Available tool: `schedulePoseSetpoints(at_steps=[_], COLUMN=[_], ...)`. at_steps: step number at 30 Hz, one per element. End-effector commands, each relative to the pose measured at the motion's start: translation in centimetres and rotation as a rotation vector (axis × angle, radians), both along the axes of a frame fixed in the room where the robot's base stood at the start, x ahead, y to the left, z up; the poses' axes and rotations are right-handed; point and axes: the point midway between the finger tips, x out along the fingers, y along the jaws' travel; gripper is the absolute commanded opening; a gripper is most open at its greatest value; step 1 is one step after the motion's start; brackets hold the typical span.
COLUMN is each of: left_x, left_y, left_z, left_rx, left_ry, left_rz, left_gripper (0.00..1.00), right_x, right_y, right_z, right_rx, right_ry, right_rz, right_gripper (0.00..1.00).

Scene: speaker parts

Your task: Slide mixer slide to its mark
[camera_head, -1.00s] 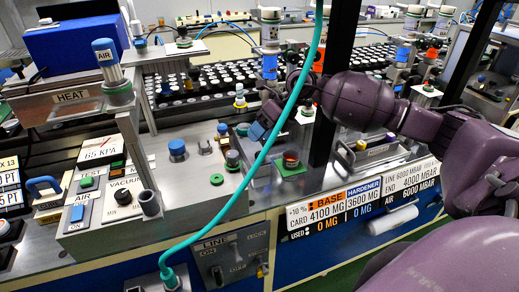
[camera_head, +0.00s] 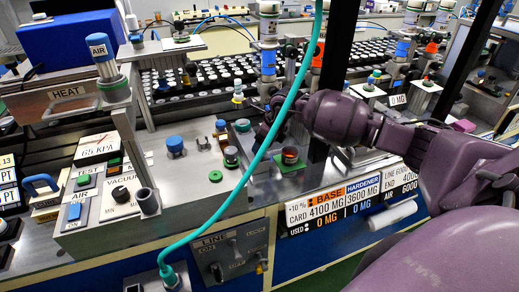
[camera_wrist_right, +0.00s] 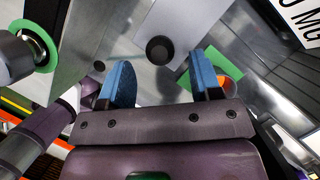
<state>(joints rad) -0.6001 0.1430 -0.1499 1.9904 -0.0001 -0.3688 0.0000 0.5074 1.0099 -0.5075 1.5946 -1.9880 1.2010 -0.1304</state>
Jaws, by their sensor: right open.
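My right gripper (camera_head: 266,118) is beyond the teal hose in the head view, which partly hides it. In the right wrist view the right gripper (camera_wrist_right: 161,82) is open, its two blue pads apart with nothing held. A dark round knob (camera_wrist_right: 160,49) on a grey metal plate lies beyond the gap between the pads, apart from both. A round grey knob (camera_head: 242,125) stands on the metal deck just left of the gripper in the head view. I cannot tell which part is the mixer slide, nor see its mark. My left gripper is not in view.
A teal hose (camera_head: 238,185) crosses in front of the deck. A black post (camera_head: 334,75) stands close to my right arm. Control panels fill the left.

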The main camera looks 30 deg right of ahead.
Motion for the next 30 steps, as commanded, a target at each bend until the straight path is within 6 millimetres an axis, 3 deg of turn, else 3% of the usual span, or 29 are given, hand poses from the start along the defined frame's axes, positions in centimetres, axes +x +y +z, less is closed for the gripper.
schedulePoseSetpoints(at_steps=[7, 19, 30], left_x=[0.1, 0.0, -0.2], left_y=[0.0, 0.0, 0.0], left_z=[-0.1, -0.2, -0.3], left_rx=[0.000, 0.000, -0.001], left_ry=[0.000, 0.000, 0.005], left_rz=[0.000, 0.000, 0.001], left_gripper=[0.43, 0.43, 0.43], right_x=[0.9, 1.0, 1.0], right_y=[0.6, 0.7, 0.7], right_z=[-2.5, -3.0, -3.0], right_rx=[0.002, 0.000, 0.000], right_ry=[0.001, 0.000, 0.000], right_rz=[0.000, 0.000, 0.000], right_gripper=[0.58, 0.58, 0.02])
